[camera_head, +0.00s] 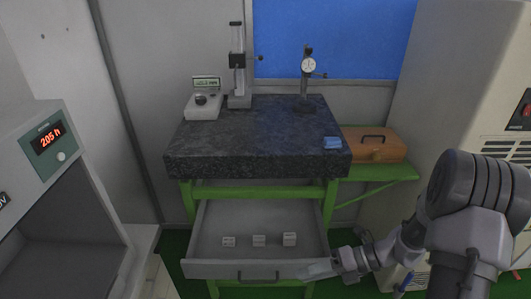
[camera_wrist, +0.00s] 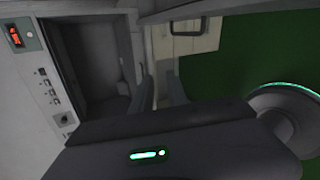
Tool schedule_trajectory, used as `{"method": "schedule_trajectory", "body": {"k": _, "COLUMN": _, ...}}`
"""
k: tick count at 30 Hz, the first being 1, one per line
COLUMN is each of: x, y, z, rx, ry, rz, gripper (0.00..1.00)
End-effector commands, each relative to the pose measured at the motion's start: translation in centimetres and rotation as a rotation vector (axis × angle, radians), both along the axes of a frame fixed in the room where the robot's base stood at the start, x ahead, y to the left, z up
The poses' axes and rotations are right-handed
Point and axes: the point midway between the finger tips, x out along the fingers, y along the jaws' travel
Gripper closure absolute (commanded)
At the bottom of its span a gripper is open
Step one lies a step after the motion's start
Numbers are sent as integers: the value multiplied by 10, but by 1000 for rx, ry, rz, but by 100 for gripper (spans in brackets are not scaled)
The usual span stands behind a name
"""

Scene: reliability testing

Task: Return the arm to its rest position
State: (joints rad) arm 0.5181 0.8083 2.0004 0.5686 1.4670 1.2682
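My arm reaches in from the right of the head view. My gripper (camera_head: 312,270) is low, by the right end of the front of the open drawer (camera_head: 212,268); I cannot tell whether it touches it. In the wrist view, the two fingers of my gripper (camera_wrist: 160,82) stand apart with nothing between them. The drawer front (camera_wrist: 205,42) and its handle (camera_wrist: 187,31) lie beyond the fingertips. Three small pale blocks (camera_head: 229,241) (camera_head: 259,240) (camera_head: 290,239) sit in a row in the drawer.
A granite plate (camera_head: 250,150) on a green stand carries a dial gauge stand (camera_head: 307,75), a height gauge (camera_head: 238,70), a small display device (camera_head: 203,105) and a blue block (camera_head: 332,142). A brown case (camera_head: 374,146) is at right. An oven (camera_head: 60,190) stands open at left.

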Motion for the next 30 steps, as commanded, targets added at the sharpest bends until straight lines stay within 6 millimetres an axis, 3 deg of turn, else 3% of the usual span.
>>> {"method": "schedule_trajectory", "body": {"k": 1, "x": -8, "y": 10, "z": 30, "rx": -105, "ry": -183, "rz": 166, "gripper": 81}}
{"method": "schedule_trajectory", "body": {"k": 6, "x": -59, "y": 33, "z": 113, "rx": -451, "ry": -850, "rz": 838, "gripper": 81}}
{"method": "schedule_trajectory", "body": {"k": 12, "x": -119, "y": 36, "z": 172, "rx": -808, "ry": -1493, "rz": 1642, "gripper": 81}}
{"method": "schedule_trajectory", "body": {"k": 15, "x": -135, "y": 33, "z": 187, "rx": -934, "ry": -1661, "rz": 1927, "gripper": 81}}
{"method": "schedule_trajectory", "body": {"k": 20, "x": -145, "y": 30, "z": 197, "rx": -1026, "ry": -1755, "rz": 2127, "gripper": 81}}
{"method": "schedule_trajectory", "body": {"k": 30, "x": -145, "y": 30, "z": 198, "rx": -1029, "ry": -1758, "rz": 2132, "gripper": 81}}
